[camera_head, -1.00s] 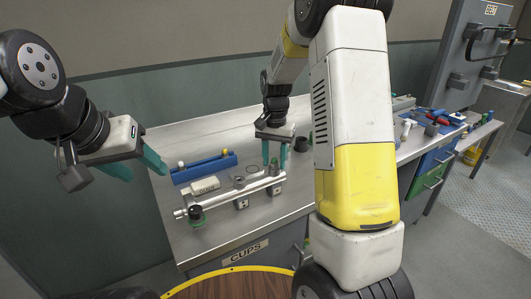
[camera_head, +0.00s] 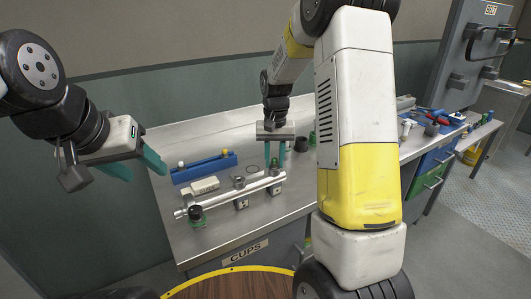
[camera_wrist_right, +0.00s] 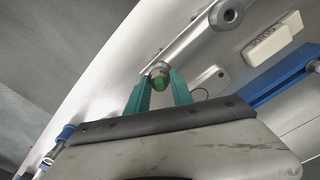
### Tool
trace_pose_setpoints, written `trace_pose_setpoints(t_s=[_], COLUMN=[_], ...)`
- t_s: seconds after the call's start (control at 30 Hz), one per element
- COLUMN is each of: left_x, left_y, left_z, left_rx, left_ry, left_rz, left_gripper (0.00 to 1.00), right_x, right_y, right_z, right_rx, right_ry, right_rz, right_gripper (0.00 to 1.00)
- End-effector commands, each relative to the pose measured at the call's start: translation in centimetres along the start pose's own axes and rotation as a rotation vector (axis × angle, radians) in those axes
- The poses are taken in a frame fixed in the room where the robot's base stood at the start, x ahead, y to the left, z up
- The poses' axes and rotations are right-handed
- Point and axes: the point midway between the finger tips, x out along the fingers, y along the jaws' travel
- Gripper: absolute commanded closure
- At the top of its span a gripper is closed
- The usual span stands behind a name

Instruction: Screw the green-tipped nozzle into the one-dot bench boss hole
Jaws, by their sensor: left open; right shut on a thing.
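The green-tipped nozzle (camera_wrist_right: 160,80) shows between the teal fingers of my right gripper (camera_wrist_right: 158,92) in the right wrist view. Its green end faces the camera, and a metal collar shows beyond it. My right gripper (camera_head: 275,160) is shut on it, fingers pointing down, over the right end of the silver pipe assembly (camera_head: 225,195) on the bench. My left gripper (camera_head: 142,162) is open and empty, in the air left of the bench.
A blue rack (camera_head: 204,168) and a pale labelled block (camera_head: 204,186) lie behind the pipe. A dark fitting with a green base (camera_head: 196,214) stands at the pipe's left end. A dark cup (camera_head: 301,144) stands right of my right gripper. My right arm hides part of the bench.

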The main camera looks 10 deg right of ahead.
Motion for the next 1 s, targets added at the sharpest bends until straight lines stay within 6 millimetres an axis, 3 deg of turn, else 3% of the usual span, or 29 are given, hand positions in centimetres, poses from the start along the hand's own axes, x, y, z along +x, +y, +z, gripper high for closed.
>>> trace_pose_setpoints(t_s=[0.2, 0.23, 0.33, 0.73, 1.0], left_x=[0.0, 0.0, 0.0, 0.0, 0.0], left_y=[0.0, 0.0, 0.0, 0.0, 0.0], left_z=[0.0, 0.0, 0.0, 0.0, 0.0], left_rx=[0.0, 0.0, 0.0, 0.0, 0.0], left_ry=[0.0, 0.0, 0.0, 0.0, 0.0], left_rz=[0.0, 0.0, 0.0, 0.0, 0.0], left_gripper=[0.47, 0.47, 0.47, 0.47, 0.47], right_x=[0.0, 0.0, 0.0, -0.6, -5.6], right_y=[-0.1, 0.0, 0.0, 0.0, 0.0], right_z=[0.0, 0.0, 0.0, -0.1, -0.1], right_rx=[0.379, 0.366, 0.362, 0.359, 0.359], right_ry=[0.001, 0.001, 0.0, 0.002, 0.005], right_rz=[0.001, 0.0, 0.0, -0.001, -0.002], right_gripper=[0.95, 0.67, 0.47, 0.47, 0.47])
